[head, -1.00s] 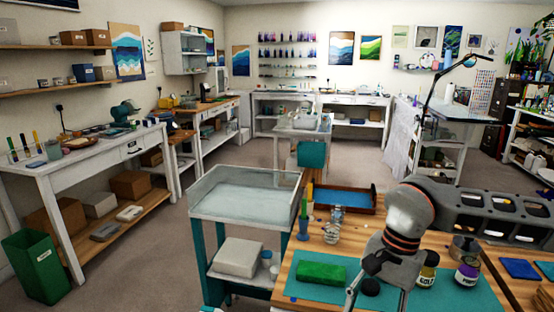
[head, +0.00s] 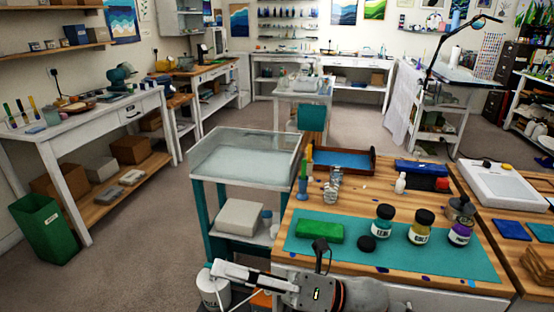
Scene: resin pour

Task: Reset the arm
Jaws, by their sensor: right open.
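My right gripper (head: 232,275) is at the bottom of the head view, in front of the workbench's near edge. It is open, with nothing seen between its fingers, and points left. My right arm comes in from the bottom edge beside it, low in front of the teal mat (head: 460,258). A white labelled container (head: 212,291) shows next to the fingertips; I cannot tell whether they touch. My left gripper is not in view.
A teal-legged cart (head: 200,185) stands left of the bench.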

